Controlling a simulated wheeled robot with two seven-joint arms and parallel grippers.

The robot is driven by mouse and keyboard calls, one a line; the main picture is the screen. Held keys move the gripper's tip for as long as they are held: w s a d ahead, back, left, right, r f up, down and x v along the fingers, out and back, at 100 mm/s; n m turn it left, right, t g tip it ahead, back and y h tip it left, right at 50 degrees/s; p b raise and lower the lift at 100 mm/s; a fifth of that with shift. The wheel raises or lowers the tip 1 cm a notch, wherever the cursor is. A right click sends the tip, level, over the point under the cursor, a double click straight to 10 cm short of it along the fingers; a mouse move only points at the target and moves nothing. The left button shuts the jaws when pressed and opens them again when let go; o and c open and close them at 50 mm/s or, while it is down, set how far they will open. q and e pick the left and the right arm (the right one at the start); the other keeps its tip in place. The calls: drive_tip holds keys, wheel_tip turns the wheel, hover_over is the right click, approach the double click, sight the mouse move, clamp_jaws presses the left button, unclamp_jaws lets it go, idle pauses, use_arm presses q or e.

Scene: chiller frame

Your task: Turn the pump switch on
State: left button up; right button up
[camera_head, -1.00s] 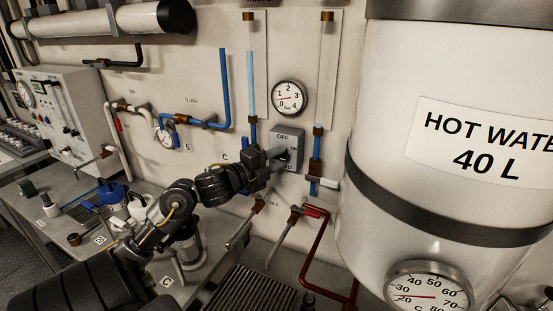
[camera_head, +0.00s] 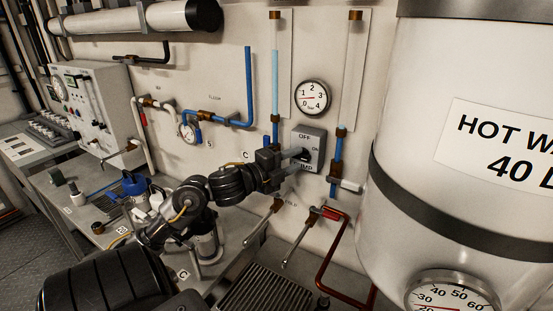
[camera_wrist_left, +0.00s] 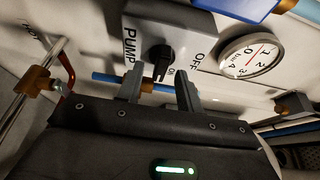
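The pump switch is a grey box (camera_head: 317,139) on the wall with OFF, ON and PUMP lettering. Its black knob (camera_wrist_left: 160,56) shows clearly in the left wrist view, its grip pointing down in that picture, beside the small ON label. My left gripper (camera_head: 300,161) is just in front of the box, at its left side in the head view, and partly covers the PUMP lettering. In the wrist view its two fingers (camera_wrist_left: 160,88) are apart and empty, with the knob beyond them, in line with the gap. My right gripper is not in view.
A round pressure gauge (camera_head: 313,97) is above the switch. Blue pipes (camera_head: 249,84) run on the left, and a valve with a red part (camera_head: 331,213) is below. The large hot water tank (camera_head: 426,105) takes up the right side.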

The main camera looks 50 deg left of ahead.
use_arm(q)
drive_tip(key=s+b, duration=0.1)
drive_tip(key=s, duration=0.8)
drive_tip(key=shift+a, duration=0.35)
